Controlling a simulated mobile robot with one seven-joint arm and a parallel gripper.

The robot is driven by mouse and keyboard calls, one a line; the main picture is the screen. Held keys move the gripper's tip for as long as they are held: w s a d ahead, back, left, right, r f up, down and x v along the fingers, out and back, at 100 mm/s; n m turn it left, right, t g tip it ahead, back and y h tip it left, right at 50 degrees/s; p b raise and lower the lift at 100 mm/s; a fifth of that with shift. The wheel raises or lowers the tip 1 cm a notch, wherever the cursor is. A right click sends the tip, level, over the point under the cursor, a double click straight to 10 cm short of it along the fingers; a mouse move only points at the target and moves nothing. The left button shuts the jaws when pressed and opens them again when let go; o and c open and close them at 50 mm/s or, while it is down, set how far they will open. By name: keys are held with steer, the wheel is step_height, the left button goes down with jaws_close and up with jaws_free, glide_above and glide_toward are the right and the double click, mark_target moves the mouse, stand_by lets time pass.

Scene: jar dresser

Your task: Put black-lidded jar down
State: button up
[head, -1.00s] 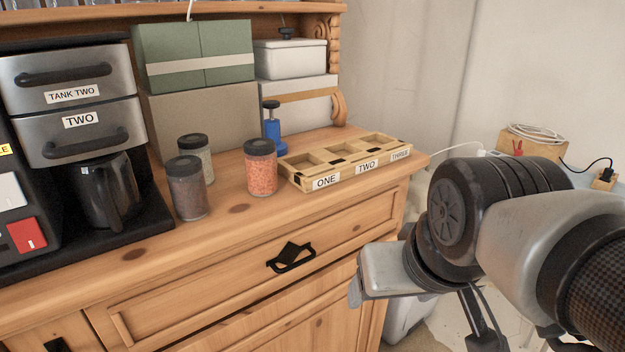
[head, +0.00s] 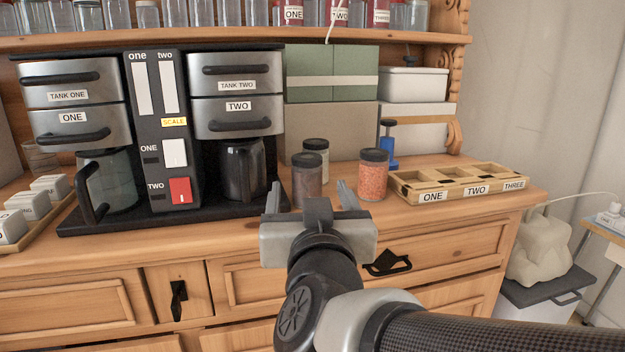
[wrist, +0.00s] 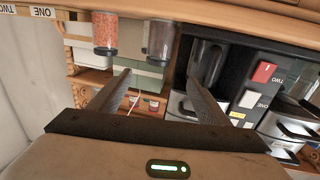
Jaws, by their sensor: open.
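Three jars with dark lids stand upright on the wooden dresser top: one with dark brown contents (head: 307,178), one with pale contents (head: 317,148) behind it, and one with orange contents (head: 373,177) to the right. Which one the task means is not clear. My gripper (head: 309,194) is open and empty, in front of the dark jar and partly covering its lower part. In the wrist view, the dark jar (wrist: 159,40) and orange jar (wrist: 105,36) appear beyond the open fingertips (wrist: 160,76), and nothing is between the fingers.
A wooden tray (head: 458,187) labelled ONE, TWO, THREE stands right of the jars. A double coffee machine (head: 160,130) with a dark carafe (head: 241,170) is at left. A blue tamper-like tool (head: 388,150) and stacked boxes (head: 330,119) stand behind. A shelf runs above.

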steer(key=p, duration=0.4)
glide_toward(307, 156)
steer(key=s, duration=0.2)
steer(key=w+p, duration=0.1)
steer(key=w, duration=0.1)
steer(key=w+p, duration=0.1)
steer(key=w+f+p, duration=0.1)
steer(key=w, duration=0.1)
steer(key=shift+w+a, duration=0.3)
steer(key=shift+a, duration=0.1)
steer(key=shift+w+a+r, duration=0.1)
steer(key=shift+w+r, duration=0.05)
steer(key=shift+w, duration=3)
steer(key=c, duration=1.4)
steer(key=shift+r, duration=0.1)
steer(key=shift+c, duration=0.9)
